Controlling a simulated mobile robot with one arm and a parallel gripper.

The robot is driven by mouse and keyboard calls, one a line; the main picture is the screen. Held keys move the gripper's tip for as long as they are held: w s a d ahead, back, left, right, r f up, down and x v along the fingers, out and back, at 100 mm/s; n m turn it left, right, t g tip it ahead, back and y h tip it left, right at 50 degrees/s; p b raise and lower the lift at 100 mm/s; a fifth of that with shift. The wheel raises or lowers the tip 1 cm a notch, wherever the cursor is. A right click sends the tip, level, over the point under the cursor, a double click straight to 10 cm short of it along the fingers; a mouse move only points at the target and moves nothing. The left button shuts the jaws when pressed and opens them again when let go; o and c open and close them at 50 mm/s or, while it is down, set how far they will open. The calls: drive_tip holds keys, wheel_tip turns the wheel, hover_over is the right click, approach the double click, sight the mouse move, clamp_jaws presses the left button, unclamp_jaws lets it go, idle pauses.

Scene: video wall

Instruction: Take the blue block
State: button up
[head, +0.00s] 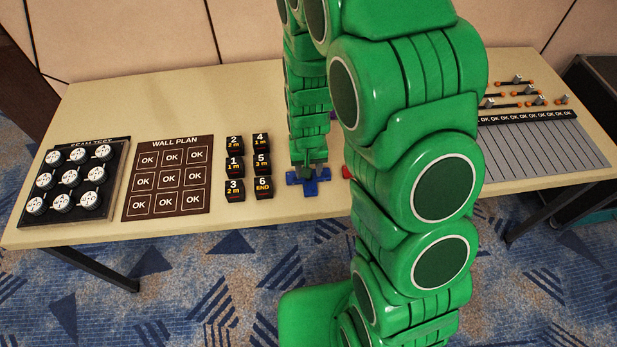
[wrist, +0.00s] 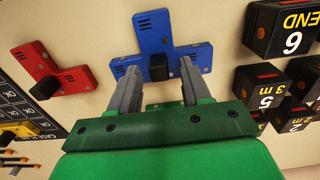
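The blue block (wrist: 154,38) is a flat piece with several arms and a black knob in its middle. It lies on the table just beyond my fingertips in the wrist view. In the head view the blue block (head: 309,186) shows below my gripper (head: 309,170), near the table's front edge. In the wrist view my gripper (wrist: 158,75) is open, its two grey fingers on either side of the knob's line. Nothing is between the fingers except part of the knob's near end; whether they touch the block I cannot tell.
A red piece (wrist: 50,75) with a black knob lies beside the blue block. Black numbered blocks (head: 262,163) stand to its left in the head view, then the wall plan board (head: 170,141) and a tray of white discs (head: 112,190). My arm hides the table's middle.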

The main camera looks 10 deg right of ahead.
clamp_jaws()
drive_tip(key=shift+r, duration=0.15)
